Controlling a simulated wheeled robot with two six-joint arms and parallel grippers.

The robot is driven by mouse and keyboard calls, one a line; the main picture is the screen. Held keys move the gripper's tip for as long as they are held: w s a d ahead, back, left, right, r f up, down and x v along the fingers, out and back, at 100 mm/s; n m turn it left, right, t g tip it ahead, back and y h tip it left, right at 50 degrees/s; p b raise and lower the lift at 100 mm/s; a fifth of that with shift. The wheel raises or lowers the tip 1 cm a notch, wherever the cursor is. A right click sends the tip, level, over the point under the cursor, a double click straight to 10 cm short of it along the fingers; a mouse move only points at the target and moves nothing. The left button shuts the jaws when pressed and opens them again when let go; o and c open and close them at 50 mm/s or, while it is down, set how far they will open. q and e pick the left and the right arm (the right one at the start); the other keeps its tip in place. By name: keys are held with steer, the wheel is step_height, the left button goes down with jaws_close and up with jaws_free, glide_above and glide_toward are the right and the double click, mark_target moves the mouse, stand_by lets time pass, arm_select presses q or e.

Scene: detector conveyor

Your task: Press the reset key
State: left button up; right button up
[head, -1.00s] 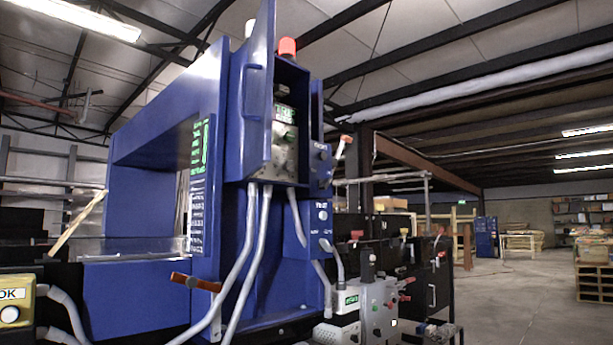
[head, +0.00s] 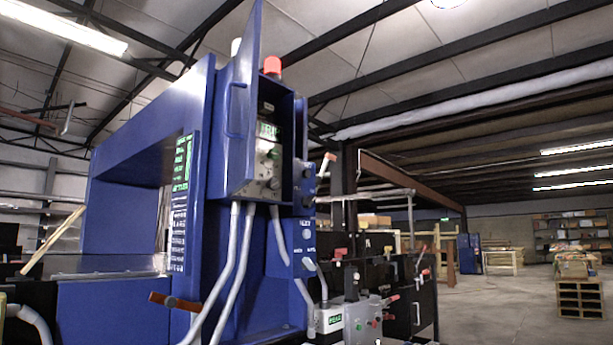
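The blue detector machine (head: 222,140) stands left of centre in the head view. Its tall cabinet door is open, showing a control panel (head: 268,165) with a small green display and several knobs. On the blue box to the lower right of the panel is a round white button (head: 307,235) under a small label; the lettering is too small to read surely. A grey control box (head: 362,322) with several coloured buttons sits low, beside a white box with a green display (head: 335,320). I cannot tell which of these is the reset key. Neither of my grippers is in view.
Grey conduits (head: 235,265) run down from the cabinet. An orange-brown handle (head: 175,300) sticks out low on the machine front. Black equipment (head: 375,280) stands right of the machine. Open concrete floor (head: 500,310) lies at the right, with wooden pallets (head: 581,298) beyond.

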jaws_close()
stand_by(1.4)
